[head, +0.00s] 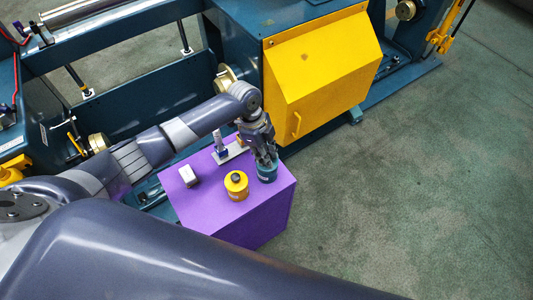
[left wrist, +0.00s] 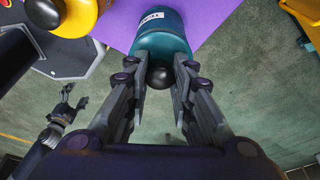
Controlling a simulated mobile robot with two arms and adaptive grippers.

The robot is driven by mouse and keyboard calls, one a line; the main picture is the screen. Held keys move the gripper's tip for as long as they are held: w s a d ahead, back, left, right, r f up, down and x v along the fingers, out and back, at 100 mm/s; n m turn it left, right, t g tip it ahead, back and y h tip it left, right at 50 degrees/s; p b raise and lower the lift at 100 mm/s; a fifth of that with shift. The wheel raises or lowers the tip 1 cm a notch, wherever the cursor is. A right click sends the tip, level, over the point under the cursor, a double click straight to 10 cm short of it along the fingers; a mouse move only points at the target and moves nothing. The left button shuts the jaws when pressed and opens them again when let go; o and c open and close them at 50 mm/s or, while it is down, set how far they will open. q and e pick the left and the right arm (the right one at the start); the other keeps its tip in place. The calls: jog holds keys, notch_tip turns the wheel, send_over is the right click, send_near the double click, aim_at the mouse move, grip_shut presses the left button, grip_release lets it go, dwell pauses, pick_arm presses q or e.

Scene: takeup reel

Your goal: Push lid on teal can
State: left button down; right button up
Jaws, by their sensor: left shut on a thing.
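The teal can (head: 267,176) stands upright near the right edge of the purple box top (head: 213,198). Its body with a white label also shows at the top of the left wrist view (left wrist: 160,25). A teal lid (left wrist: 163,47) with a round black knob (left wrist: 160,77) is on the can's top end; whether it is fully seated I cannot tell. My left gripper (head: 266,160) is over the can from above, its fingers shut around the knob. A small gripper, my right one (left wrist: 72,98), shows at the left of the wrist view with its fingers apart, holding nothing visible.
A yellow can (head: 236,186) with a dark knob stands just left of the teal can. A small white block (head: 187,176) and a white plate with a blue-and-white upright piece (head: 222,148) are also on the box. A yellow machine cover (head: 320,70) stands behind. The floor at right is clear.

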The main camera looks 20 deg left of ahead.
pick_arm(q)
jog(key=shift+f, duration=0.4)
dwell(0.6)
jog(key=c, duration=1.3)
grip_release()
jog(key=shift+f, duration=0.1)
jog(key=shift+r, duration=0.2)
jog(key=shift+p+v, duration=2.25)
jog(key=shift+v, duration=0.2)
